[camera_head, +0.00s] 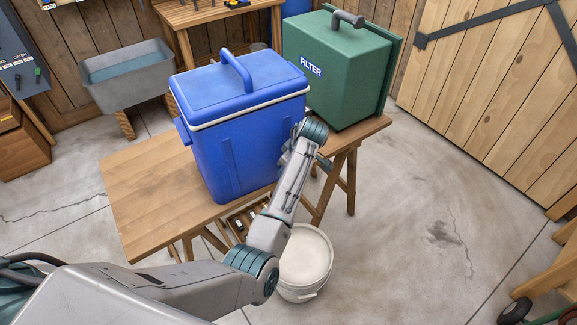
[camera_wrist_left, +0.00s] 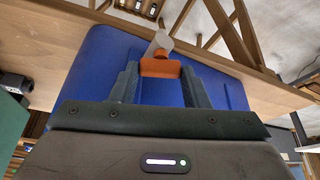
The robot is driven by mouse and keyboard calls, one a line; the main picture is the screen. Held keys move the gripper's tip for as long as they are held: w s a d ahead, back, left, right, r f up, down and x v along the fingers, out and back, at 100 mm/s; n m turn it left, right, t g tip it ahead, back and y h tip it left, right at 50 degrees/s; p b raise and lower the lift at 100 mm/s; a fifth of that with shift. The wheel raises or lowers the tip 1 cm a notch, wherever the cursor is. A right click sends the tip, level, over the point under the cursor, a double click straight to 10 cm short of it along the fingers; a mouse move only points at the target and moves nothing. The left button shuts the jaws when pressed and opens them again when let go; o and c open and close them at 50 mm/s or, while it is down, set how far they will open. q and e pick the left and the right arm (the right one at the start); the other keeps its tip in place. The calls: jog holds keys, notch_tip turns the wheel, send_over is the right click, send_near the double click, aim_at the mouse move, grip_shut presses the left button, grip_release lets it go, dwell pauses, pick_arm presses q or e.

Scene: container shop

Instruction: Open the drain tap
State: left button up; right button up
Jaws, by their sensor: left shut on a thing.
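A blue cooler box (camera_head: 240,150) with a closed lid stands on the wooden table. In the left wrist view its blue wall (camera_wrist_left: 95,62) fills the middle. On that wall is the drain tap, with an orange handle (camera_wrist_left: 160,68) and a pale grey spout (camera_wrist_left: 159,43). My left gripper (camera_wrist_left: 161,75) has its two dark fingers on either side of the orange handle and is shut on it. In the head view my left arm reaches to the cooler's right-hand side; the tap and fingertips are hidden there. I cannot tell whether the tap is open. My right gripper is not in view.
A green box marked FILTER (camera_head: 335,70) stands on the table (camera_head: 140,190) behind the cooler. A lidded white bucket (camera_head: 306,262) stands on the floor below the table's near edge. A grey tub (camera_head: 128,78) stands at the back left. The floor at right is mostly clear.

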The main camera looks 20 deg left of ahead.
pick_arm(q)
jog(key=shift+a+n, duration=0.1)
jog(key=shift+n, duration=0.4)
jog(key=shift+w, duration=0.1)
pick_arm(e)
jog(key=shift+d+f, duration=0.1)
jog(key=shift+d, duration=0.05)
pick_arm(q)
jog(key=shift+n+g, duration=0.3)
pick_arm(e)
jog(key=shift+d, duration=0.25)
pick_arm(q)
jog(key=o, duration=1)
jog(key=shift+c, duration=0.2)
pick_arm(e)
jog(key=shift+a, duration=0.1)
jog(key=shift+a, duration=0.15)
